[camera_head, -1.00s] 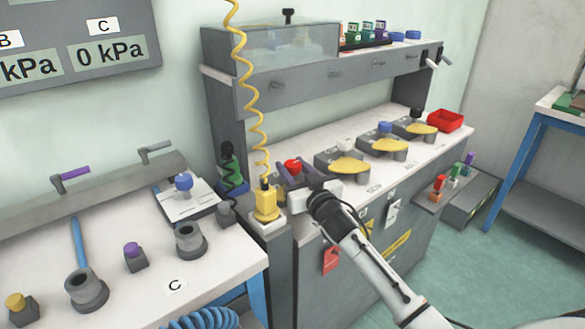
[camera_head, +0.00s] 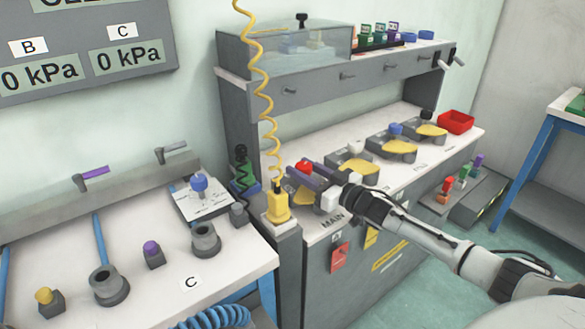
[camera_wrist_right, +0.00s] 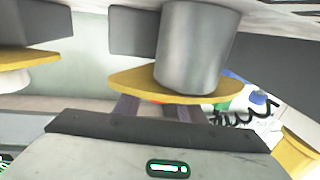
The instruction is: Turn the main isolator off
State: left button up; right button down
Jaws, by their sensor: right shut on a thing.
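The main isolator has a red knob (camera_head: 303,167) at the left end of the grey bench, behind the word MAIN on the bench's front edge. My right gripper (camera_head: 303,176) reaches in from the right with its purple fingers shut on the knob, hiding much of it. In the right wrist view the fingers (camera_wrist_right: 155,108) pass behind a yellow plate (camera_wrist_right: 130,84) and a grey cylinder (camera_wrist_right: 195,45), with a little red between them. The knob's exact setting cannot be read. My left gripper is not in view.
A yellow block (camera_head: 277,206) with a coiled yellow cord stands just left of the gripper. Several yellow-plated stations (camera_head: 398,146) line the bench to the right, before a red tray (camera_head: 456,121). A grey shelf (camera_head: 345,75) overhangs the back. A red tag (camera_head: 339,257) hangs in front.

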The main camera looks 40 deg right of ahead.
jog(key=c, duration=1.2)
grip_release()
jog(key=shift+a, duration=0.1)
jog(key=shift+o, duration=0.2)
jog(key=shift+s+d+p, duration=0.1)
jog(key=shift+s+d, duration=0.15)
jog(key=shift+s, duration=1.45)
jog(key=shift+s+d+p, duration=0.15)
jog(key=shift+s+d, duration=0.15)
jog(key=shift+s, duration=1.4)
jog(key=shift+s+d+p, duration=0.1)
jog(key=shift+s+d, duration=0.15)
jog(key=shift+s, duration=1.45)
